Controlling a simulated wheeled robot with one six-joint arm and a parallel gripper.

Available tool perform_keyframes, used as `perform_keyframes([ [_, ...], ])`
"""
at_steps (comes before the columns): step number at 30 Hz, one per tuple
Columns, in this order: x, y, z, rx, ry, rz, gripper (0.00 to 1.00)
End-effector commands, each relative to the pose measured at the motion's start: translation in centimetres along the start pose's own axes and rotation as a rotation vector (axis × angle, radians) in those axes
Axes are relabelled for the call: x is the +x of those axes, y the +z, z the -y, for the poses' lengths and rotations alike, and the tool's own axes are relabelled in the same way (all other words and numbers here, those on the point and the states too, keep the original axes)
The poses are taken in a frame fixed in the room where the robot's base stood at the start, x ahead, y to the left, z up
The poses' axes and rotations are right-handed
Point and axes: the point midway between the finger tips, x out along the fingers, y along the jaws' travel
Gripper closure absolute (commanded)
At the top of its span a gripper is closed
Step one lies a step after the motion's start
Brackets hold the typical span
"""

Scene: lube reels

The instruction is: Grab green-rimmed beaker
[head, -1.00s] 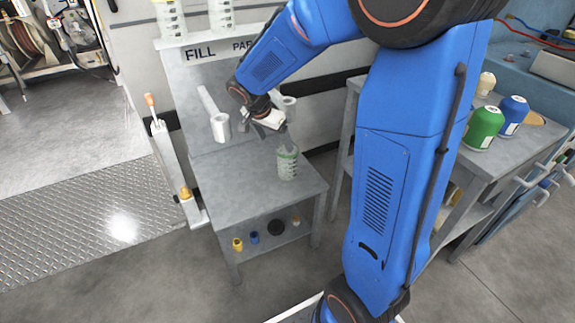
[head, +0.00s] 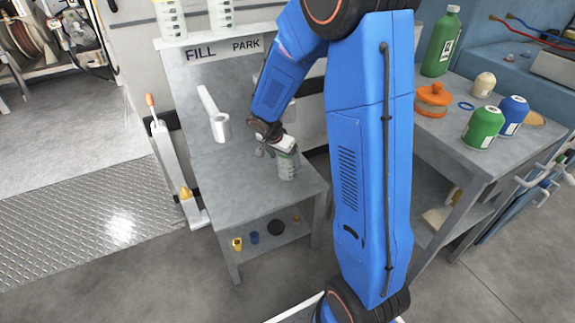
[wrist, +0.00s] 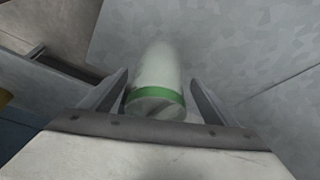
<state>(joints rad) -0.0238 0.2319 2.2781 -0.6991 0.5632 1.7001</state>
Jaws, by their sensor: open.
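The green-rimmed beaker (head: 286,168) stands upright on the grey metal table (head: 245,192), near its right side. In the wrist view the beaker (wrist: 158,85) shows as a pale cylinder with a green band at its near end. My gripper (head: 284,150) is at the top of the beaker in the head view. In the wrist view my gripper's fingers (wrist: 160,98) are open, one on each side of the beaker, with a small gap visible on the right. The beaker's upper part is partly hidden by my gripper in the head view.
A white holder (head: 219,126) stands left on the table, under a FILL and PARK sign (head: 222,50). More beakers (head: 171,18) sit on the shelf above.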

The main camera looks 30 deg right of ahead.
Motion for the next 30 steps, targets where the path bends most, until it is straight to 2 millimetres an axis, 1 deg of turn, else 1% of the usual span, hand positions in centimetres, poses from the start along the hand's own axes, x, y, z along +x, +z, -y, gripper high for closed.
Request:
perform_keyframes([
  [3,1.9,-0.1,-0.3,-0.001,0.004,0.002,0.19],
  [6,3.0,-0.2,-0.3,-0.001,0.003,0.001,0.19],
  [9,3.8,-0.2,-0.3,0.0,0.002,0.001,0.19],
  [18,4.1,-0.2,-0.2,0.0,0.0,0.001,0.19],
  [19,4.1,-0.2,-0.2,0.0,0.0,0.0,0.24],
  [20,4.1,-0.2,-0.2,0.0,0.0,0.001,0.31],
  [21,4.1,-0.2,-0.2,0.0,0.0,0.0,0.4],
  [23,4.1,-0.2,-0.2,0.0,0.0,0.001,0.55],
  [24,4.1,-0.2,-0.2,0.0,0.0,0.0,0.64],
  [30,4.1,-0.2,-0.2,0.0,0.0,0.0,0.64],
])
